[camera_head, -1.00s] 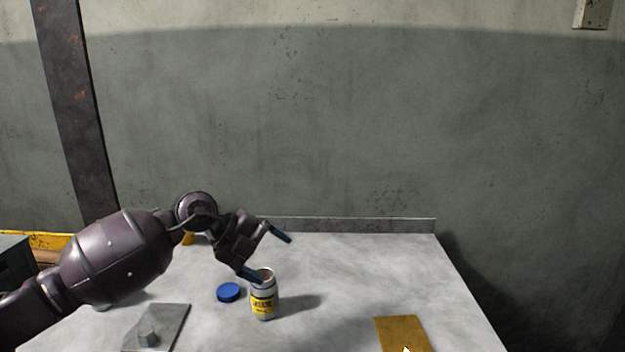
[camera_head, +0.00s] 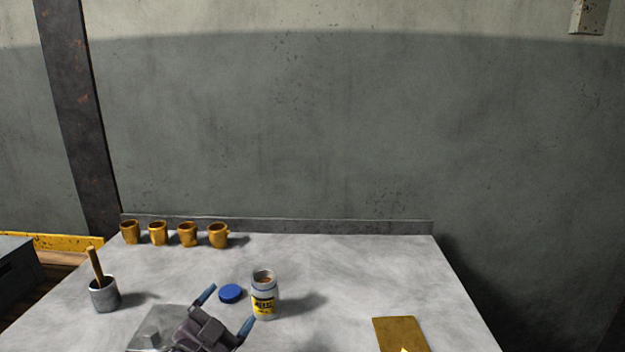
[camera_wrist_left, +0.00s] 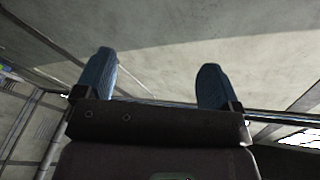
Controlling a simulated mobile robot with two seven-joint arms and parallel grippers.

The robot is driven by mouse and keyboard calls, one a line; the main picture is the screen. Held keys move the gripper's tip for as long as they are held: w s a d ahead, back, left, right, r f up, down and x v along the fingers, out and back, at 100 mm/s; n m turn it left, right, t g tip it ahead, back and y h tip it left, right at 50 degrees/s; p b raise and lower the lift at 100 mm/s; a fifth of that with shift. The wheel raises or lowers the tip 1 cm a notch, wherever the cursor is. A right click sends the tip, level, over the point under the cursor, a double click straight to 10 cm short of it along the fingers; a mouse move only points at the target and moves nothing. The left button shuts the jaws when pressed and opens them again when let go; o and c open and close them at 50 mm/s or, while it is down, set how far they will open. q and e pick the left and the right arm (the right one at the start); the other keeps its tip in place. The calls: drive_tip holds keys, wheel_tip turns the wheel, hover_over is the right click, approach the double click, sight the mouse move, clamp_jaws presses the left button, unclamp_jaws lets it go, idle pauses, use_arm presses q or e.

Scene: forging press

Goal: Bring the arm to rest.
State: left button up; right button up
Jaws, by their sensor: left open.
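The open jar (camera_head: 264,305) with a yellow label stands upright just beyond and right of the gripper. Its blue lid (camera_head: 230,293) lies on the table to its left. My right gripper is not in view.
Several yellow cups (camera_head: 188,235) stand in a row at the back left. A grey pot (camera_head: 104,296) with a wooden-handled tool stands at the left. A yellow plate (camera_head: 400,332) lies at the front right. The table's back right is clear.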

use_arm(q)
drive_tip(key=s+a+f+n+g+y, duration=0.3)
drive_tip(key=s+a+f+n, duration=0.2)
drive_tip(key=s+f, duration=0.6)
drive_tip(key=s+a+f+n+g+y+p, duration=0.1)
drive_tip(key=s+a+f+n+g+y, duration=0.2)
drive_tip(key=s+f, duration=0.9)
drive_tip(key=s+a+n+g, duration=0.1)
drive_tip(key=s+a+n, duration=0.1)
drive_tip(key=s, duration=0.5)
drive_tip(key=shift+a+y, duration=0.4)
drive_tip(key=shift+a, duration=0.25)
drive_tip(key=shift+f, duration=0.1)
